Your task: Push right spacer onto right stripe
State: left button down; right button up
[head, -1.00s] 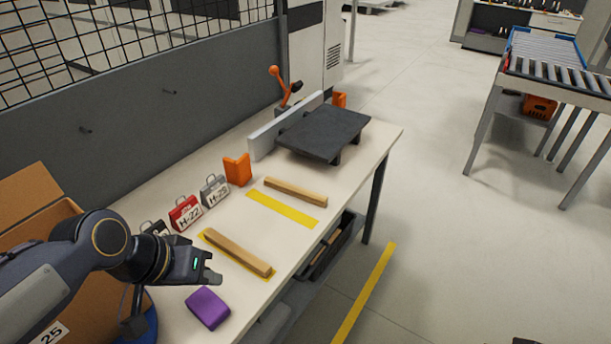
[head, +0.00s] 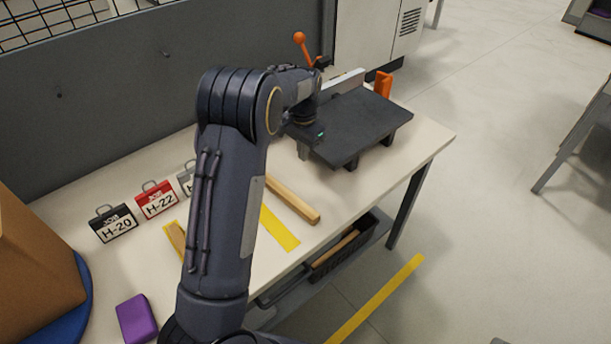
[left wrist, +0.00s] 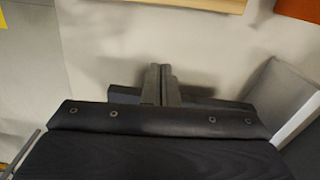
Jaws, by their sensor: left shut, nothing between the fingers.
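The right spacer (head: 293,200), a light wooden bar, lies on the table along the right side of the yellow right stripe (head: 279,228), which is bare where visible. The left spacer (head: 176,240) is mostly hidden behind my left arm. My left gripper (head: 303,152) is shut and empty, at the near-left edge of the black plate, on the plate side of the right spacer. In the left wrist view the shut fingers (left wrist: 162,72) point towards the table, apart from the right spacer (left wrist: 200,3) at the top edge. My right gripper is out of view.
The black plate (head: 362,126) stands raised on the table at the far end, beside a grey fence. Tagged cases, such as the red one (head: 156,199), stand at the wall. A purple block (head: 137,319) lies near the front. An orange bracket (left wrist: 297,8) is in the wrist view.

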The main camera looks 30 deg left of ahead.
aim_at(295, 191)
pick_arm(q)
jog(key=f+p, duration=0.2)
jog(key=f, duration=0.7)
jog(key=shift+s+f, duration=0.1)
jog(key=shift+s, duration=0.1)
jog(key=s, duration=0.1)
jog(key=s+a+p, duration=0.1)
jog(key=s, duration=0.1)
jog(key=shift+f, duration=0.1)
jog(key=shift+s+a+f+p, duration=0.1)
jog(key=shift+s+p, duration=0.25)
jog(key=shift+s, duration=0.05)
